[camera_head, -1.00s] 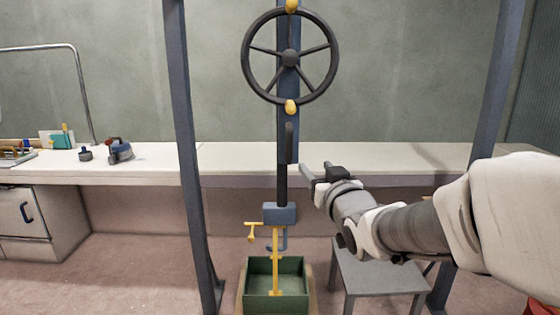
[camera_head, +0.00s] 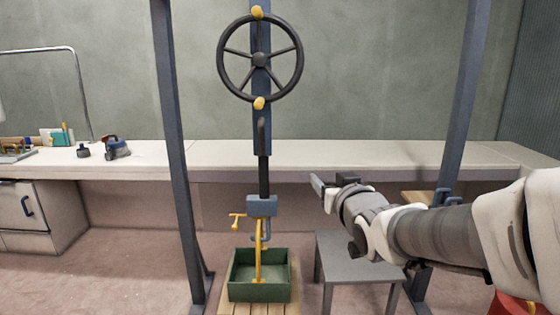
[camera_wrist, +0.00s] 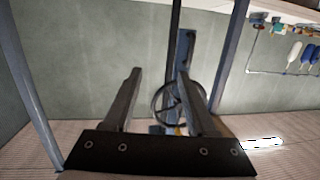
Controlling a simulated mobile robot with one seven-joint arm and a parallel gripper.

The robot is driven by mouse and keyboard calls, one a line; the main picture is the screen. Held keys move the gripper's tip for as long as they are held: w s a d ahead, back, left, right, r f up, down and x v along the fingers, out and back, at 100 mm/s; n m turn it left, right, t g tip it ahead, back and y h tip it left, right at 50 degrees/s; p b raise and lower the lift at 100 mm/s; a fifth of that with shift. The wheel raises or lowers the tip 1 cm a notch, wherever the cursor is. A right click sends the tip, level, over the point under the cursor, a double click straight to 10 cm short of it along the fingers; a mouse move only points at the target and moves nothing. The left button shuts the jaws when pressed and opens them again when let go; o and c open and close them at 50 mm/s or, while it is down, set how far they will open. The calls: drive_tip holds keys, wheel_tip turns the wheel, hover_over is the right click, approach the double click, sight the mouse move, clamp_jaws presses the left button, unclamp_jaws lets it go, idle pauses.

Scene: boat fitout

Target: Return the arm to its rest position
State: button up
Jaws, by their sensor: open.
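My gripper (camera_head: 318,185) is at the end of my arm, which reaches in from the right in the head view. It is to the right of the blue post and apart from it. In the wrist view my gripper (camera_wrist: 165,98) shows two fingers spread wide, with nothing held between them. The spoked black handwheel (camera_head: 260,60) with yellow knobs stands beyond the fingers; it also shows in the wrist view (camera_wrist: 160,106), partly covered by the right finger.
Dark uprights stand left (camera_head: 177,150) and right (camera_head: 462,120). A green bin (camera_head: 258,292) sits below the blue post with a yellow handle (camera_head: 259,250) above it. A grey stool (camera_head: 355,250) stands under my arm. A long white workbench (camera_head: 350,155) runs along the wall.

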drive_tip(key=s+d+f+m+g+h, duration=0.15)
drive_tip(key=s+f+g, duration=0.35)
drive_tip(key=s, duration=0.8)
drive_tip(key=s+d+f+g+h, duration=0.1)
drive_tip(key=s+d+f+g, duration=0.3)
drive_tip(key=s, duration=0.9)
wheel_tip(320, 180, up, 22)
drive_tip(key=s+a+g+p, duration=0.1)
drive_tip(key=p, duration=2.2)
drive_tip(key=shift+a+f+g+p, duration=0.15)
drive_tip(key=shift+a+g+p, duration=0.15)
drive_tip(key=shift+g, duration=0.1)
